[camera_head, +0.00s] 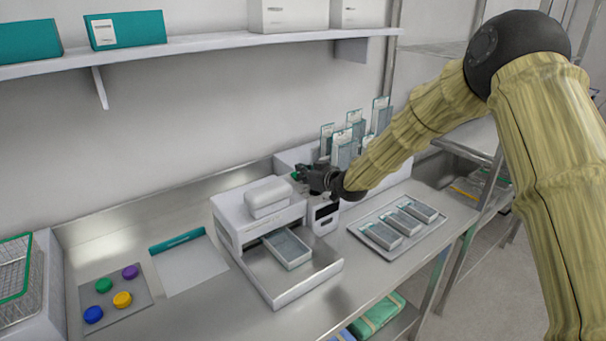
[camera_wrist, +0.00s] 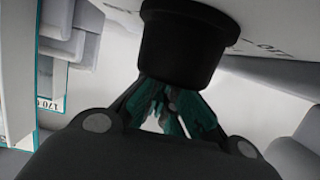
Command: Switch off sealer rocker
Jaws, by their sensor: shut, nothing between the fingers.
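The white sealer (camera_head: 232,222) stands on the steel bench in the middle of the head view, with a small dark-screened panel (camera_head: 326,214) at its right front. My gripper (camera_head: 298,175) is over the back right of the sealer, pointing left, with green finger pads. In the wrist view my gripper (camera_wrist: 178,103) has its fingers drawn together and holds nothing. A black round part (camera_wrist: 188,45) with lettering beside it is just beyond the fingertips; I cannot tell whether they touch. I cannot make out the rocker or its position in the head view.
An open drawer (camera_head: 318,272) with a grey box (camera_head: 287,247) sticks out of the sealer. A tray (camera_head: 354,233) of pouches lies to the right, with a rack of upright pouches (camera_head: 342,148) behind. Coloured discs (camera_head: 123,299) lie on the left. A shelf (camera_head: 190,46) runs above.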

